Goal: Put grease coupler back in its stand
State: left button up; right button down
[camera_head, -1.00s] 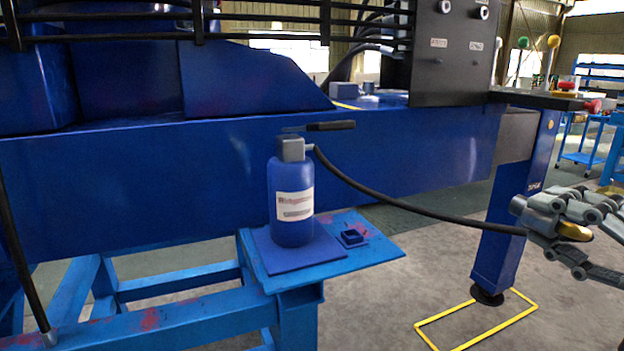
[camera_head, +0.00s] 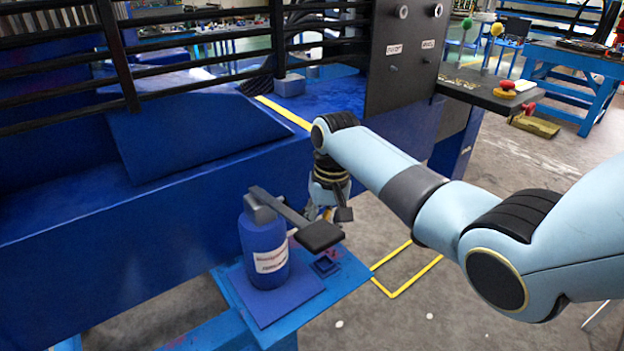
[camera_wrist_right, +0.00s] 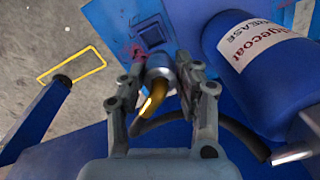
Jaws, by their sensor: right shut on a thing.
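The grease coupler (camera_wrist_right: 160,72) is a grey collar with a brass-yellow bent piece, joined to a black hose (camera_wrist_right: 240,137). My right gripper (camera_wrist_right: 157,82) is shut on it, one finger on each side. In the head view the right gripper (camera_head: 322,211) is low beside the blue grease bottle (camera_head: 262,250), partly hidden by the pump handle; the coupler cannot be made out there. The stand, a small square blue socket (camera_head: 326,265), sits on the blue platform. In the wrist view the socket (camera_wrist_right: 152,34) shows just beyond the coupler's end; contact cannot be told. My left gripper is out of view.
The pump handle (camera_head: 320,237) juts out above the platform (camera_head: 345,283), close to my right gripper. A large blue beam (camera_head: 150,220) runs behind. A yellow floor outline (camera_head: 395,293) lies to the right.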

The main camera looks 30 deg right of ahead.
aim_at(325, 264)
jog(key=shift+s+d+r+h, duration=0.1)
jog(key=shift+r+h, duration=0.2)
jog(key=shift+r, duration=0.25)
jog(key=shift+s+d, duration=0.1)
jog(key=shift+f+b, duration=0.3)
jog(key=shift+f, duration=0.3)
notch_tip(325, 264, down, 3)
jog(key=shift+f+b, duration=0.2)
jog(key=shift+b, duration=0.8)
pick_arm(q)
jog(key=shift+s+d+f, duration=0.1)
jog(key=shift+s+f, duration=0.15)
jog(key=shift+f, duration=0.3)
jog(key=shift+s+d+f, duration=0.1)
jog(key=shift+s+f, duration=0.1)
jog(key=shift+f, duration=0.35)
pick_arm(e)
jog(key=shift+f, duration=0.5)
pick_arm(q)
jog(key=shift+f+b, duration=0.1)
jog(key=shift+b, duration=0.25)
pick_arm(e)
jog(key=shift+f, duration=0.15)
